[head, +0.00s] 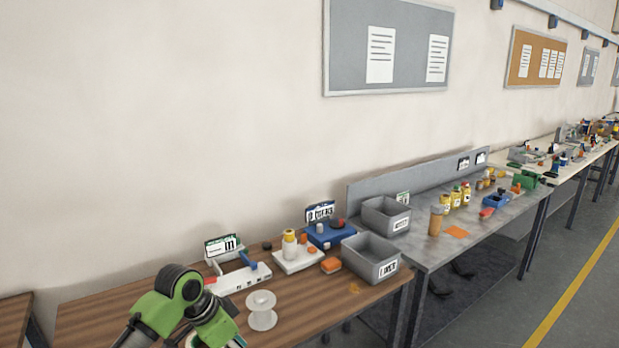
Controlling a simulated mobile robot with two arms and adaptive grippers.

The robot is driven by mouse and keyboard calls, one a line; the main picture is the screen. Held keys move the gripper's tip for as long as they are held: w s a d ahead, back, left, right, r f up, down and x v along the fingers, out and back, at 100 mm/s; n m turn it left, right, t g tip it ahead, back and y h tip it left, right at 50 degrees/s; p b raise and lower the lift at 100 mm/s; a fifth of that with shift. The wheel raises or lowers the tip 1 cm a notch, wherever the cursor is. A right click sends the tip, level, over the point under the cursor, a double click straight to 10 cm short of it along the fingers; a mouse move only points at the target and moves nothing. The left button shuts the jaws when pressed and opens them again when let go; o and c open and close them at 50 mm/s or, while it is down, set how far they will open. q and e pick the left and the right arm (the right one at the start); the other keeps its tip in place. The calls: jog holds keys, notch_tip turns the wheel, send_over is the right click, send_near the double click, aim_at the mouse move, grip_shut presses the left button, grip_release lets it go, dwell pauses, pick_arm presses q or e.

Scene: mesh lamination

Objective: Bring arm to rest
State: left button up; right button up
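Part of one arm of mine (185,300), green with dark joints, rises bent at the bottom left of the head view, in front of the wooden workbench (110,308). I cannot tell which arm it is. No gripper fingers show in the frame, so the state of both grippers is hidden.
The bench holds a white spool (262,311), a white laminator-like device (238,279), a white tray with bottles (298,258), a blue tray (325,235) and a grey bin (371,259). A grey bench (470,222) adjoins on the right. Floor is clear beyond the yellow line (570,295).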

pick_arm(q)
notch_tip(320, 180, down, 12)
jog(key=w+a+n, duration=0.1)
jog(key=a+n, duration=0.1)
jog(key=n, duration=0.1)
jog(key=s+a+f+n+y+b, duration=0.15)
jog(key=s+f, duration=0.35)
jog(key=f, duration=0.7)
jog(key=s+a+f+n+y+b, duration=0.1)
jog(key=s+a+f+n, duration=0.15)
jog(key=s+f, duration=0.7)
jog(key=s+a+f+b, duration=0.1)
jog(key=s+f, duration=0.7)
jog(key=s, duration=0.4)
jog(key=s+a+f+n+g+y+b, duration=0.1)
jog(key=s+f, duration=0.8)
jog(key=s, duration=0.4)
jog(key=s+a+f, duration=0.1)
jog(key=s+f, duration=0.7)
jog(key=s, duration=0.5)
jog(key=shift+s+f+g+b, duration=0.25)
jog(key=shift+f+g+b, duration=0.05)
jog(key=shift+f+b, duration=0.1)
pick_arm(e)
jog(key=f, duration=0.1)
jog(key=w+f, duration=0.1)
jog(key=f, duration=0.3)
jog(key=shift+w+f, duration=0.2)
jog(key=shift+w, duration=0.15)
jog(key=shift+d, duration=0.25)
